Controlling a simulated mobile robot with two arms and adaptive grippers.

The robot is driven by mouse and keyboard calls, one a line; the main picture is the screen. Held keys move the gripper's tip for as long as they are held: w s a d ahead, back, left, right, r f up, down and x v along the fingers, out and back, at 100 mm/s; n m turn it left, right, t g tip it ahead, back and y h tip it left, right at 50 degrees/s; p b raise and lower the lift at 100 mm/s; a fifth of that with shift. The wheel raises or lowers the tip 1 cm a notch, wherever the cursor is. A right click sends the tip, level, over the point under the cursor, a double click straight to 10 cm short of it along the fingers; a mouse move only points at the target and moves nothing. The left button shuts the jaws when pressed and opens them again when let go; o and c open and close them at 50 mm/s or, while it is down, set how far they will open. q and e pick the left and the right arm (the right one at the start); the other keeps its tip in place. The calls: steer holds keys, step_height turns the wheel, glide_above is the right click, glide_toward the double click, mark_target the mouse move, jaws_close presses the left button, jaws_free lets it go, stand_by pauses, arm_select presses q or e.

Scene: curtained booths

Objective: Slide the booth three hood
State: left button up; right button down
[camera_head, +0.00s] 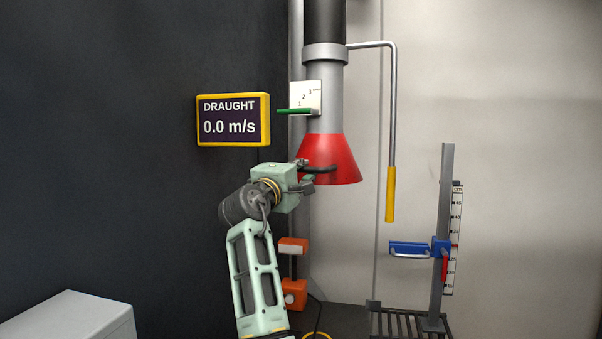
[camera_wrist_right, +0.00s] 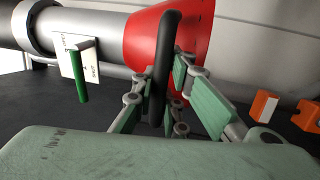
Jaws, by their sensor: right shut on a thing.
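The red cone-shaped hood (camera_head: 330,155) hangs at the bottom of a grey vertical duct in the head view. It also shows in the right wrist view (camera_wrist_right: 140,38). A dark curved handle (camera_wrist_right: 165,60) stands out from its side. My right gripper (camera_head: 310,172) is at the hood's left side, and in the right wrist view its green-padded fingers (camera_wrist_right: 157,100) are shut on this handle. My left gripper is not in view.
A yellow-framed display (camera_head: 233,119) reads DRAUGHT 0.0 m/s. A grey pipe with a yellow grip (camera_head: 390,195) hangs right of the hood. A post with a blue clamp (camera_head: 408,248) and scale stands lower right. Orange blocks (camera_head: 293,246) sit below the hood. A light box (camera_head: 70,318) is lower left.

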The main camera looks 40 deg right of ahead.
steer(key=c, duration=1.8)
jaws_free()
steer(key=shift+s+a, duration=0.1)
steer(key=shift+a, duration=0.05)
steer(key=shift+o, duration=0.2)
steer(key=v, duration=1.1)
steer(key=shift+s+a, duration=0.15)
steer(key=shift+a, duration=0.25)
steer(key=shift+f, duration=0.1)
